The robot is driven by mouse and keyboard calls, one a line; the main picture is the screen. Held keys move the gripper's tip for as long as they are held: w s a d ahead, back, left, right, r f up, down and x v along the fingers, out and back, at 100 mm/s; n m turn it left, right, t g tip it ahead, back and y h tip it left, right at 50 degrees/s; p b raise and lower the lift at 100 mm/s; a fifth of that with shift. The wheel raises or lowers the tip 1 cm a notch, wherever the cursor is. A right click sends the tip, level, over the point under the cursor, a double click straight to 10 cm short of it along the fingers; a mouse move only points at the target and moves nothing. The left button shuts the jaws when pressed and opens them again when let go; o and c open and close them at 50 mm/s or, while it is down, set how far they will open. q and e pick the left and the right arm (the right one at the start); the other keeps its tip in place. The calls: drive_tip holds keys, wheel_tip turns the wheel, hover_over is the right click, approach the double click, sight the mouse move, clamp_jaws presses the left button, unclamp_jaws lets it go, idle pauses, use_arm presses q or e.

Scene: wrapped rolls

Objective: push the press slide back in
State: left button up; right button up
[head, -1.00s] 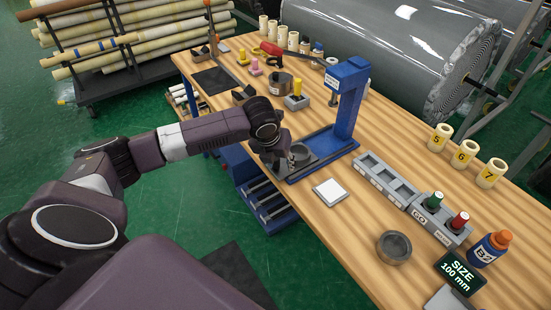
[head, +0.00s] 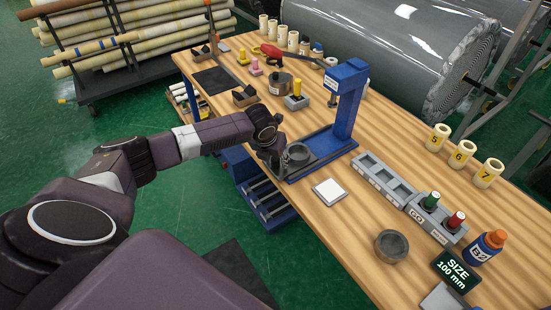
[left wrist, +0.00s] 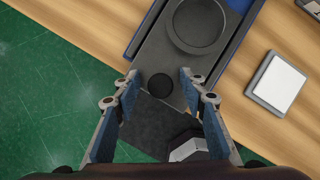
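The blue press (head: 347,100) stands on the wooden table, with a blue-edged base (head: 330,143). Its dark grey slide (left wrist: 158,50) sticks out over the table's front edge. A grey metal ring (head: 298,153) sits on the slide; it also shows in the left wrist view (left wrist: 199,24). A round black knob (left wrist: 160,85) is near the slide's outer end. My left gripper (left wrist: 160,76) is open, its fingers on either side of the knob with gaps to it. In the head view the left gripper (head: 273,155) is partly hidden by its wrist. My right gripper is not in view.
A white square pad (head: 329,190) lies right of the slide. A grey compartment tray (head: 388,180), a second metal ring (head: 393,246) and a bottle (head: 488,246) stand farther right. Several small tools and pots stand left of the press. A drawer unit (head: 258,192) is below the edge.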

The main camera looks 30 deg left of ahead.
use_arm(q)
drive_tip(key=shift+c, duration=0.7)
clamp_jaws()
